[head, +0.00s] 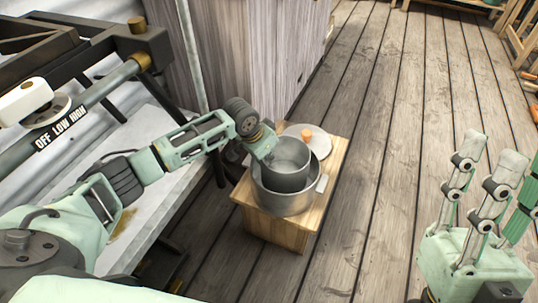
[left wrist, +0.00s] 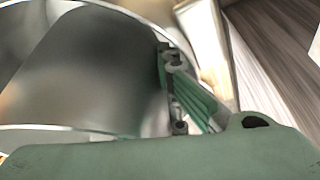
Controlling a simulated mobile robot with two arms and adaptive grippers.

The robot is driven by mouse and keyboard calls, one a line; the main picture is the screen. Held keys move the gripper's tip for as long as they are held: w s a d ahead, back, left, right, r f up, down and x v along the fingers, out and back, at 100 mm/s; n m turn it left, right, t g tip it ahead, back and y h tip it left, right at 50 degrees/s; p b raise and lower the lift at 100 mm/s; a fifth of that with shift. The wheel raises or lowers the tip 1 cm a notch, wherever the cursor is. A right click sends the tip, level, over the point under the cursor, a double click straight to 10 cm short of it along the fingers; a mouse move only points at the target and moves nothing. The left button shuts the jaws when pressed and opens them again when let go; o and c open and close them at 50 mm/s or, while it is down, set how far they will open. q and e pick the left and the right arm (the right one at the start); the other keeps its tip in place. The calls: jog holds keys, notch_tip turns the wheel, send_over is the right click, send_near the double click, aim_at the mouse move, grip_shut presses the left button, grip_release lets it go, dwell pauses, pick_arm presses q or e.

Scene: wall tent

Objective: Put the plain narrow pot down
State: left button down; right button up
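The plain narrow pot (head: 291,156) is grey metal and upright, over or inside the mouth of a wider metal pot (head: 287,202). I cannot tell whether its hidden base touches the wider pot. My left gripper (head: 266,152) is at the narrow pot's left rim and appears shut on its wall. In the left wrist view, a green finger (left wrist: 185,95) lies against the shiny wall of the narrow pot (left wrist: 90,75). My right gripper (head: 490,165) is open and empty at the lower right, its fingers pointing up and spread.
The wider pot, with a side handle, stands on a small wooden stool (head: 322,190). A round lid (head: 318,140) with an orange knob lies behind it. A grill (head: 75,110) and a pale bench (head: 160,205) are at the left. The plank floor (head: 385,110) to the right is clear.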

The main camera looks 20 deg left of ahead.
pick_arm(q)
jog(key=c, duration=2)
grip_release()
